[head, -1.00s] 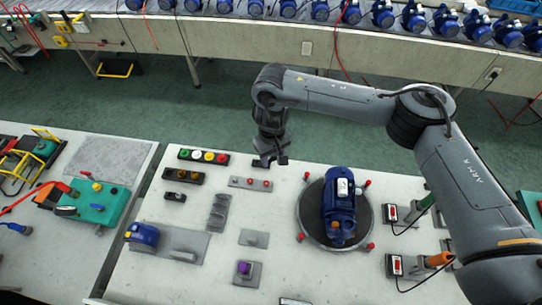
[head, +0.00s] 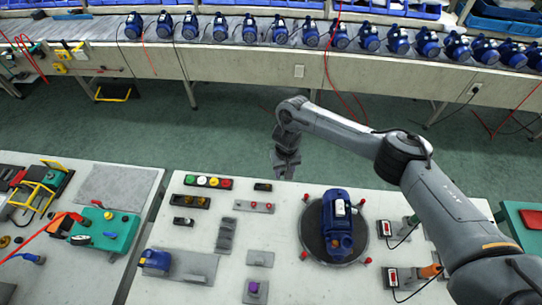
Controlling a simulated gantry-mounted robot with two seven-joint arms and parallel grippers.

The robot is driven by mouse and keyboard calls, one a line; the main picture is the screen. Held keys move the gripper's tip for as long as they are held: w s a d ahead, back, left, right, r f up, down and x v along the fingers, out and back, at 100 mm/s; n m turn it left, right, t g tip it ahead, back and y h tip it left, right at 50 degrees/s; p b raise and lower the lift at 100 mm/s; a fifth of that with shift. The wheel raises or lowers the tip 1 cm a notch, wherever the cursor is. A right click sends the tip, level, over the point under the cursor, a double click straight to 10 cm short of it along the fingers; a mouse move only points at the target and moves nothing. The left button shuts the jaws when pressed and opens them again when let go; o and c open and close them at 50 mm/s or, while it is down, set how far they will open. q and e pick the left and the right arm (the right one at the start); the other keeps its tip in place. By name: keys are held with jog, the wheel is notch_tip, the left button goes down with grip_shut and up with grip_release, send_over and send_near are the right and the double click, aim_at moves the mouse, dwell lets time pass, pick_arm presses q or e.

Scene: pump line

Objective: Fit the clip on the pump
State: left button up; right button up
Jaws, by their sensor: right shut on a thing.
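The blue pump (head: 338,228) lies on the round dark turntable (head: 312,225) right of the bench's middle, with a white box on its top. My right gripper (head: 285,168) is raised at the bench's back edge, left of the pump and apart from it. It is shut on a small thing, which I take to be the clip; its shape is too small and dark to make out. A small black block (head: 263,187) stands on the bench just below the gripper in the picture. My left gripper is not in view.
Red knobs ring the turntable. Two red-and-white switch boxes (head: 385,229) with cables stand right of it. Left are a rack of coloured caps (head: 208,181), a grey stepped block (head: 226,236) and a purple piece (head: 254,288). A pump-lined conveyor (head: 300,60) runs behind.

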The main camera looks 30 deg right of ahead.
jog(key=s+d+f+m+p, duration=0.2)
jog(key=s+d+f+p, duration=0.1)
jog(key=s+d, duration=0.4)
pick_arm(q)
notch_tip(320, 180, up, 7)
jog(key=p, duration=0.3)
pick_arm(e)
jog(key=m, duration=0.2)
send_over(341, 205)
notch_tip(341, 205, down, 2)
jog(key=shift+w+a+f, duration=0.1)
jog(key=shift+w+f, duration=0.05)
jog(key=shift+f, duration=0.25)
jog(key=shift+f+b, duration=1.15)
jog(key=shift+f, duration=0.2)
notch_tip(341, 205, down, 2)
jog(key=b, duration=0.3)
jog(key=shift+f, duration=0.15)
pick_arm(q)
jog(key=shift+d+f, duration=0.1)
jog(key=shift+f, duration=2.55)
pick_arm(e)
jog(key=shift+f, duration=0.6)
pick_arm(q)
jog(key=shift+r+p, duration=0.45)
pick_arm(e)
jog(key=shift+r, duration=0.1)
